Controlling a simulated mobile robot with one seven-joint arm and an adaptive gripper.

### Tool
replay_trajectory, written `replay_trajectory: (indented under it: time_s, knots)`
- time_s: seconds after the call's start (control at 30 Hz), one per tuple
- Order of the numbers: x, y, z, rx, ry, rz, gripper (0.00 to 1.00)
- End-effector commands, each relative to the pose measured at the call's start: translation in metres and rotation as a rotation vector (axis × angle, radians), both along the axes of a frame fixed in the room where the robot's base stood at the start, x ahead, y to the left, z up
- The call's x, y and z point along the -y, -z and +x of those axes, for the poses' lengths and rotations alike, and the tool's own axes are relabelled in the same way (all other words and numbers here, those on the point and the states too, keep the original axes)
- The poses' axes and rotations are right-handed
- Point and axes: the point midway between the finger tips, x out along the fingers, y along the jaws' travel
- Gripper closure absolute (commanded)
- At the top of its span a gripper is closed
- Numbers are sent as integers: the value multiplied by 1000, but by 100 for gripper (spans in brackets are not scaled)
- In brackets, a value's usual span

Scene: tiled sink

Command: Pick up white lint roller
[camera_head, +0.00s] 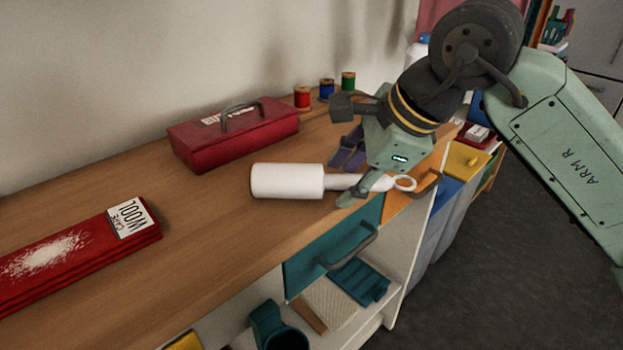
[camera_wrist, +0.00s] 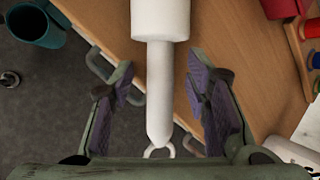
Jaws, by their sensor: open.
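The white lint roller (camera_head: 287,181) lies on its side on the wooden counter near the front edge, its handle pointing right with a ring at the end. In the wrist view the lint roller (camera_wrist: 160,60) runs down the middle, its handle between the two fingers. My gripper (camera_head: 350,178) is over the handle in the head view, with part of the handle hidden behind it. In the wrist view my gripper (camera_wrist: 160,90) is open, with a gap between the handle and the purple pad on each side.
A red toolbox (camera_head: 232,133) stands behind the roller, with several thread spools (camera_head: 303,97) to its right. Folded red wool cloth (camera_head: 75,252) lies at the left. The wooden counter (camera_head: 190,230) is clear between them. Drawer handles (camera_head: 350,248) stick out below the front edge.

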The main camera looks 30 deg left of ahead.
Motion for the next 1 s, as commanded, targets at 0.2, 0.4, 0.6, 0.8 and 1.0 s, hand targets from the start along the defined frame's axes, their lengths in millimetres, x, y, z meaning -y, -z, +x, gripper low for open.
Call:
replay_trajectory:
  time_s: [0.2,0.4,0.6,0.8,1.0]
  knots:
    - [0,0,0,0,0,0,70]
    - [0,0,0,0,0,0,83]
    - [0,0,0,0,0,0,97]
    - [0,0,0,0,0,0,100]
    - [0,-1,0,1,0,1,100]
